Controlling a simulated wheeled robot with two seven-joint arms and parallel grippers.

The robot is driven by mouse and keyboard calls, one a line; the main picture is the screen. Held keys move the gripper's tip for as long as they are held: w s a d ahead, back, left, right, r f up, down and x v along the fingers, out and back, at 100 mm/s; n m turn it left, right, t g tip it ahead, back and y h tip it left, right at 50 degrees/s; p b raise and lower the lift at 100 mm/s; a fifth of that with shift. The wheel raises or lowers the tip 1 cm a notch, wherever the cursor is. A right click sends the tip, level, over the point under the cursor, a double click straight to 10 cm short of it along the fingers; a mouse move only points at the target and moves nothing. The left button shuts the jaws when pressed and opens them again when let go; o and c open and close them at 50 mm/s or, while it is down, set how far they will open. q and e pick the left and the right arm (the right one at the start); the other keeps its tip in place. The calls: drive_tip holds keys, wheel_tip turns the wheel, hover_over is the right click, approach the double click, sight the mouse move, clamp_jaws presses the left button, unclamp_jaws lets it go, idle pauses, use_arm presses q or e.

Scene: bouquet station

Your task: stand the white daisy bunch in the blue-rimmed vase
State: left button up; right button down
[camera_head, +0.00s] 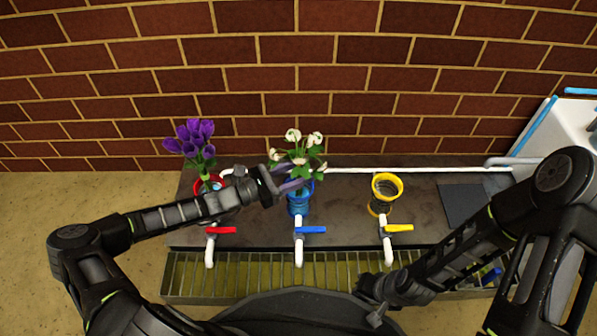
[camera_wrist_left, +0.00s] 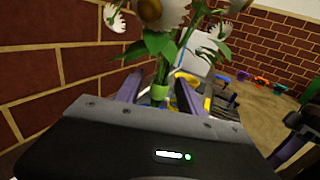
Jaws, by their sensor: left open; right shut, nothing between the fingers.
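The white daisy bunch (camera_head: 303,146) stands upright, with its stems going down to the blue-rimmed vase (camera_head: 298,204); the gripper partly hides the rim. My left gripper (camera_head: 292,181) is open at the stems, just above the vase. In the left wrist view the green stems of the daisy bunch (camera_wrist_left: 161,74) rise between the two spread fingers of my left gripper (camera_wrist_left: 159,95), with a finger on each side. The vase is mostly hidden there. My right gripper (camera_head: 372,304) is shut and empty, low over the front grating, away from the flowers.
Purple flowers (camera_head: 194,140) stand in a red-rimmed vase (camera_head: 208,184) to the left, close to my left arm. An empty yellow-rimmed vase (camera_head: 387,190) stands to the right. Red, blue and yellow-handled taps (camera_head: 388,241) line the counter front. A brick wall (camera_head: 350,90) is behind.

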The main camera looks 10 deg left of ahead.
use_arm(q)
drive_tip(key=shift+a, duration=0.1)
drive_tip(key=p+v, duration=0.3)
drive_tip(key=v, duration=0.4)
drive_tip(key=shift+s+a, duration=0.2)
drive_tip(key=shift+a, duration=0.05)
